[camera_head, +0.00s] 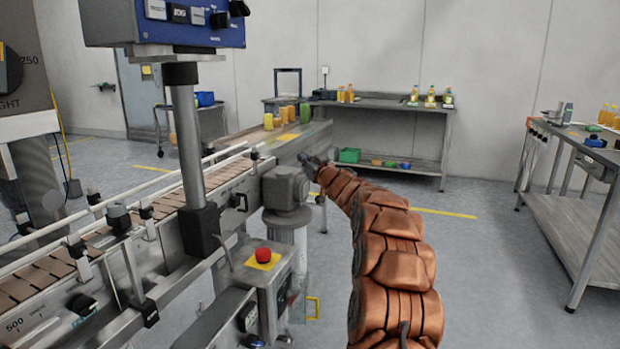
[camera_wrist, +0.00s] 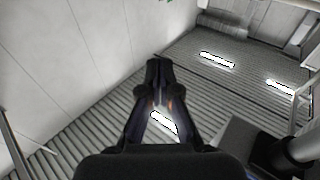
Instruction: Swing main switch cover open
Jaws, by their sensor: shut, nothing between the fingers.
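No part in these views can be made out for certain as the main switch cover. A steel control box (camera_head: 268,285) with a red emergency stop button (camera_head: 263,255) on a yellow plate is at the lower middle of the head view. My gripper (camera_head: 304,158) is small in the head view, at the end of my copper-coloured arm, beyond and above this box, close to a grey motor housing (camera_head: 287,188). In the wrist view my gripper (camera_wrist: 158,64) has its fingertips together with nothing between them, against walls and a lit ceiling.
A conveyor (camera_head: 160,215) runs along the left, with bottles at its far end. A blue panel (camera_head: 165,24) with switches stands on a post above it. A bench (camera_head: 400,105) with bottles is at the back wall, another table (camera_head: 575,190) at right. The floor between is clear.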

